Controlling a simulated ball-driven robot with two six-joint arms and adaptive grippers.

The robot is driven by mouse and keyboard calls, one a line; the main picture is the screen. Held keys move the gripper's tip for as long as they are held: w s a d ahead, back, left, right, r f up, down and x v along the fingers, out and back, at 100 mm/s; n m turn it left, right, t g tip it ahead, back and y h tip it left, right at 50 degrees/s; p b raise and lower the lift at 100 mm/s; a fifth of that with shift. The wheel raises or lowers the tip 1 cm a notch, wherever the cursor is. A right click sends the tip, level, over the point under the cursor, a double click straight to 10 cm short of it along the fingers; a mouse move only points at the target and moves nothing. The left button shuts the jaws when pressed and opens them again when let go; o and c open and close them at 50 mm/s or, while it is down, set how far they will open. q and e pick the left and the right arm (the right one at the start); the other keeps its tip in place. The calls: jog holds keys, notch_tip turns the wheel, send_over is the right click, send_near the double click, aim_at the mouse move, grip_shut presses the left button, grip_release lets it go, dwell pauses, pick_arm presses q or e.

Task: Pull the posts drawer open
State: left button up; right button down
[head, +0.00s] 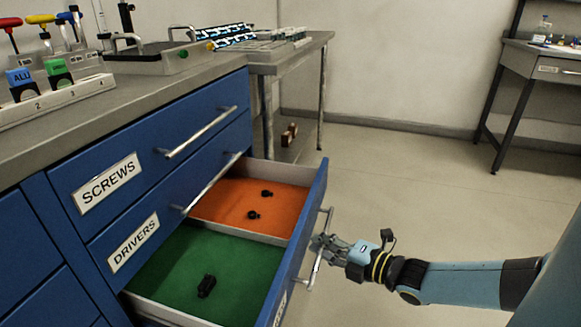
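A blue drawer (310,215) below the DRIVERS drawer stands pulled well out. Its front label is seen edge-on and I cannot read it. Inside are an orange section (225,200) with two small black parts and a green section (240,260) with one black part. A white divider lies between them. The drawer's bar handle (327,222) is on its front face. My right gripper (319,244) is at this handle, its fingers closed around the bar. My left gripper is not in view.
The SCREWS drawer (80,165) and DRIVERS drawer (100,235) above are shut, with bar handles. The worktop (130,100) holds a numbered rack and hex keys. Open floor (420,200) lies to the right; a side table (545,60) stands farther back.

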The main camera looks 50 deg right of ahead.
jog(key=s+d+p, duration=0.1)
jog(key=s+d, duration=0.2)
jog(key=s, duration=0.5)
jog(key=shift+s+d, duration=0.3)
jog(key=shift+r, duration=0.1)
jog(key=c, duration=1.4)
grip_release()
jog(key=s, duration=0.4)
jog(key=s+r, duration=0.1)
jog(key=s, duration=0.3)
jog(key=s+r, duration=0.1)
jog(key=s, duration=0.3)
jog(key=shift+w, duration=0.1)
